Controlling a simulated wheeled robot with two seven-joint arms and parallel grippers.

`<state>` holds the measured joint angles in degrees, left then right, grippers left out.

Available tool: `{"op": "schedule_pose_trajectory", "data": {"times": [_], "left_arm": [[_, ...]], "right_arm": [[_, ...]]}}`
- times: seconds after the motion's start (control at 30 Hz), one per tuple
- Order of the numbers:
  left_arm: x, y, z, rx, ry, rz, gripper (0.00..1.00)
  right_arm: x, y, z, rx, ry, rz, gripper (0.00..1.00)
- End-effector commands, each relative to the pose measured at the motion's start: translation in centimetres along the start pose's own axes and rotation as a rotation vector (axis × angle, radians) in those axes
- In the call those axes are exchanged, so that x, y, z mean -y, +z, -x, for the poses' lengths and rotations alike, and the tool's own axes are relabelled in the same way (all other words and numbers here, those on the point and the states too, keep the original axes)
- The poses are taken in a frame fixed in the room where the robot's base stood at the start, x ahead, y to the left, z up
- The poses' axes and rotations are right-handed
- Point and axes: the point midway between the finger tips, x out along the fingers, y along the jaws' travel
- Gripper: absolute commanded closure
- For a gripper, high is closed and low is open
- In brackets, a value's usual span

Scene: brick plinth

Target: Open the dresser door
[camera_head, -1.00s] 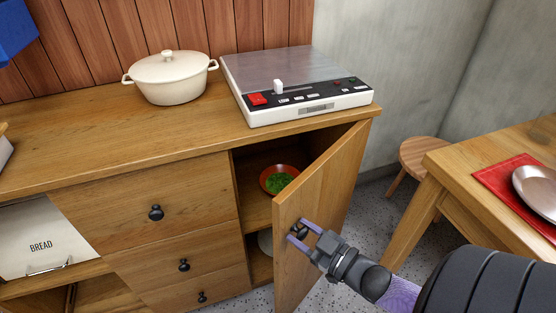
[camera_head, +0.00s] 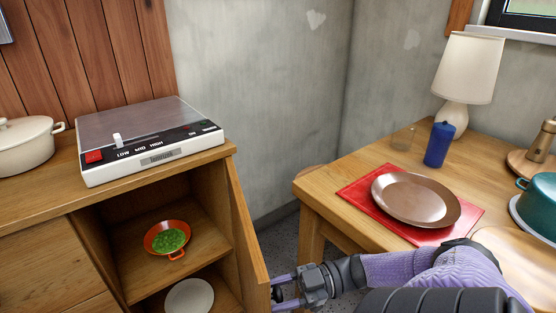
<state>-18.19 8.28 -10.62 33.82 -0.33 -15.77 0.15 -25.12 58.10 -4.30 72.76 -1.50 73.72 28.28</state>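The wooden dresser door (camera_head: 249,232) stands swung open at the dresser's right side and shows almost edge-on. Its lower end is cut off by the picture's bottom. The dresser compartment (camera_head: 206,206) behind it is exposed, with shelves inside. My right gripper (camera_head: 281,291) is at the door's outer face, its two purple fingers on either side of the dark knob (camera_head: 277,294), apparently shut on it. The knob is small and partly hidden. My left gripper is not in view.
An orange bowl (camera_head: 167,238) of green food and a white plate (camera_head: 190,297) are inside. A white-and-black appliance (camera_head: 150,140) and a cream pot (camera_head: 25,146) stand on top. A table (camera_head: 335,217) with a plate (camera_head: 415,199), blue cup (camera_head: 439,145) and lamp (camera_head: 467,70) is at right.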

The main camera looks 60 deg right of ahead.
Motion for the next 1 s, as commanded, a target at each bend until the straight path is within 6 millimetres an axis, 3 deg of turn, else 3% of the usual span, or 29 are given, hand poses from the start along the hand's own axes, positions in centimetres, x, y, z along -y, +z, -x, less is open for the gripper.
{"op": "schedule_pose_trajectory", "data": {"times": [0.57, 0.6, 0.7, 0.77, 1.0], "left_arm": [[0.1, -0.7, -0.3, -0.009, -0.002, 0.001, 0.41], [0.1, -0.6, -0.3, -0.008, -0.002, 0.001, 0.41], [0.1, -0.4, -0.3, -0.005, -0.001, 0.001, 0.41], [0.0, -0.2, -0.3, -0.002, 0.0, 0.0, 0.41], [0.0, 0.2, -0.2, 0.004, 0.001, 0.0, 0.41]], "right_arm": [[0.1, 0.2, 0.1, 0.001, -0.033, -0.004, 1.0], [0.1, 0.2, 0.1, 0.0, -0.033, -0.003, 0.47], [0.0, 0.2, 0.1, -0.001, -0.032, -0.003, 0.25], [0.0, 0.2, 0.0, -0.002, -0.031, -0.002, 0.15], [-0.1, 0.1, 0.0, -0.004, -0.03, 0.0, 0.15]]}}
